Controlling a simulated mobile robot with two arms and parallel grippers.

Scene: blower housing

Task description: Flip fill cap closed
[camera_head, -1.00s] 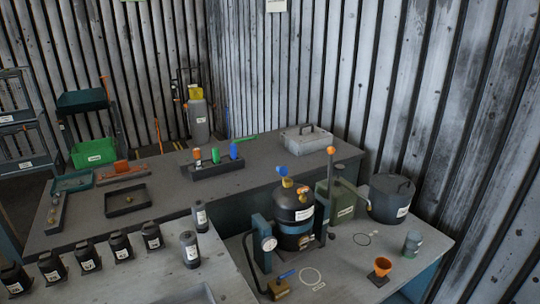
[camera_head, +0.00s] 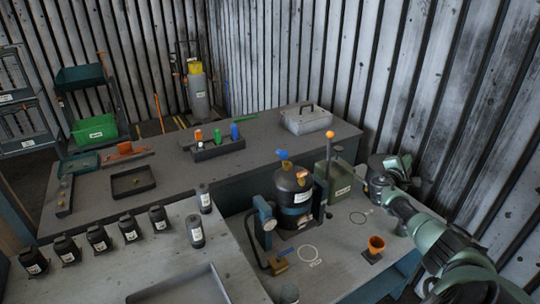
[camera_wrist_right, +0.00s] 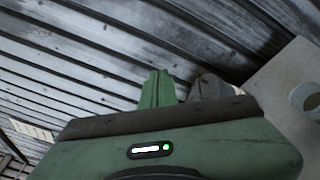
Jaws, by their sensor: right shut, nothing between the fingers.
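A black tank (camera_head: 292,188) with a pale label stands on the right bench. On its top is a small orange-brown part (camera_head: 303,177), which may be the fill cap; it looks raised, but it is too small to be sure. A blue handle (camera_head: 282,154) sits above the tank. My right gripper (camera_head: 398,165) is shut and empty, to the right of the tank near the grey pot and the wall. In the right wrist view its green fingers (camera_wrist_right: 157,88) are together, pointing toward the wall. My left gripper is not in view.
A green box (camera_head: 341,180) and an orange-knobbed lever (camera_head: 330,135) stand between the tank and my right gripper. A grey pot (camera_wrist_right: 208,86) is close to the fingers.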

